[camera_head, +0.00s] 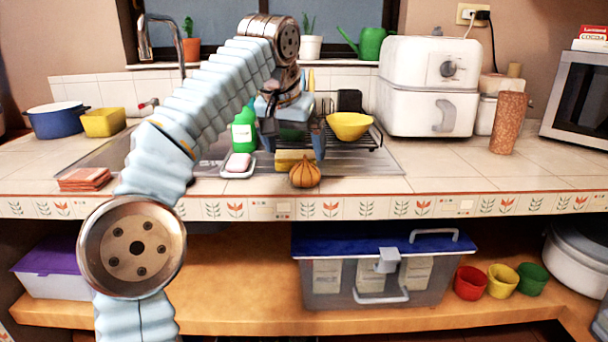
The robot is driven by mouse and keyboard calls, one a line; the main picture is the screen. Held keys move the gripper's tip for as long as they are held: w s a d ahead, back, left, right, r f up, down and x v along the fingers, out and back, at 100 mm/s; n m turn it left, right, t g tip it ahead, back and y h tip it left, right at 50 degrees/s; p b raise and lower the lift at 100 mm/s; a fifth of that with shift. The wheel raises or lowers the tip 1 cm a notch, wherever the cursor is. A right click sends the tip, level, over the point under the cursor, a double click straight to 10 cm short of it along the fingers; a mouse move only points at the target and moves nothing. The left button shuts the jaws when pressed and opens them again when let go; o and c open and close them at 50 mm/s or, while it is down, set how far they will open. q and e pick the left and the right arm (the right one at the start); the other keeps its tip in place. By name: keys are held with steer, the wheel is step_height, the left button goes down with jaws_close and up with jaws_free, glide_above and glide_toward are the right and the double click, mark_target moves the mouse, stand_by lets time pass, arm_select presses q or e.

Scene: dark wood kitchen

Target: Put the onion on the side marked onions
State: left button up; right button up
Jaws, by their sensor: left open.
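A brown-orange onion (305,174) sits upright near the front edge of the tiled counter, in front of a yellow sponge (290,157). My left gripper (294,148) points down behind and above the onion. Its two fingers are spread apart, one on each side of the sponge as seen from here. Nothing shows between the fingers as held, and the onion looks apart from them. No side marked onions can be made out. A clear box (430,291) with a blue lid on the shelf below has pale labels that are too small to read. My right gripper is not in view.
A green bottle (243,131) and a soap dish (239,171) stand left of the gripper. A yellow bowl (349,126) sits on a dish rack behind. A white air fryer (430,86) and a cork-coloured cylinder (508,123) stand to the right. The front right counter is clear.

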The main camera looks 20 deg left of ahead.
mark_target(303, 164)
arm_select(q)
steer(key=x, duration=0.7)
steer(key=shift+w+d+f, duration=0.25)
steer(key=shift+w+d, duration=0.05)
steer(key=shift+w, duration=0.1)
steer(key=c, duration=1.3)
steer(key=shift+r, duration=0.15)
